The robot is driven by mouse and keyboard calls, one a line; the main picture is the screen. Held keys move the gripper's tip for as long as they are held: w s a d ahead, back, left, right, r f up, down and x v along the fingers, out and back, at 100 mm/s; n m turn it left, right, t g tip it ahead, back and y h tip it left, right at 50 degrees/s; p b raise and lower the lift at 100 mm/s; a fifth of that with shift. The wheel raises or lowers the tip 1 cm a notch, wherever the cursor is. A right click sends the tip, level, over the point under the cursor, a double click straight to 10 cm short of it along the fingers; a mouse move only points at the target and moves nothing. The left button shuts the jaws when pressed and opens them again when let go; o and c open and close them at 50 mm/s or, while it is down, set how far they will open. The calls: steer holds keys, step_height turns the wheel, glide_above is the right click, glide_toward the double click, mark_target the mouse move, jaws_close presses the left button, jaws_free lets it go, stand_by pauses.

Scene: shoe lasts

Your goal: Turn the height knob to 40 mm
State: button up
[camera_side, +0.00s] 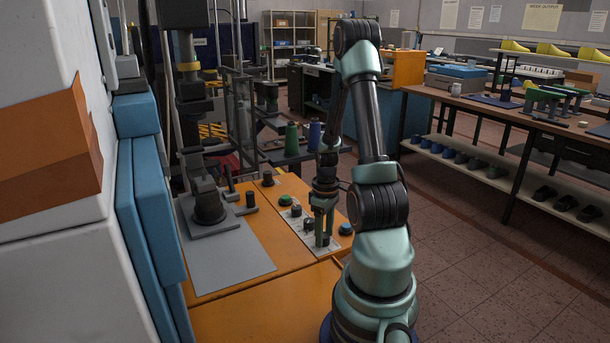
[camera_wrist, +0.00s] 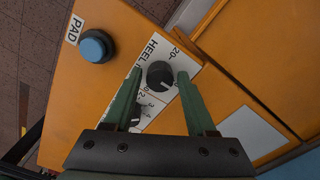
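A round black knob (camera_wrist: 160,75) sits on a white label strip reading "HEEL H…", the rest hidden, with a "20" mark close by. A small pale mark shows at its lower right; I cannot read its setting. My gripper (camera_wrist: 160,71) is open, with one green finger on each side of this knob and a gap visible on both sides. In the side view my gripper (camera_side: 323,241) points down at the white strip (camera_side: 300,226) on the orange bench. There its fingers hide the knob between them. A second dark knob (camera_wrist: 136,110) is partly hidden behind the left finger.
A blue button (camera_wrist: 95,46) labelled "PAD" stands beside the strip. In the side view, a green button (camera_side: 285,200) and other dark knobs (camera_side: 297,210) are close to my gripper. A dark post on a grey plate (camera_side: 230,266) stands to the left.

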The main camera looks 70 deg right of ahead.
jaws_close()
steer(key=shift+m, duration=0.3)
steer(key=m, duration=1.3)
steer(key=shift+m, duration=2.1)
steer(key=shift+o, duration=2.2)
jaws_free()
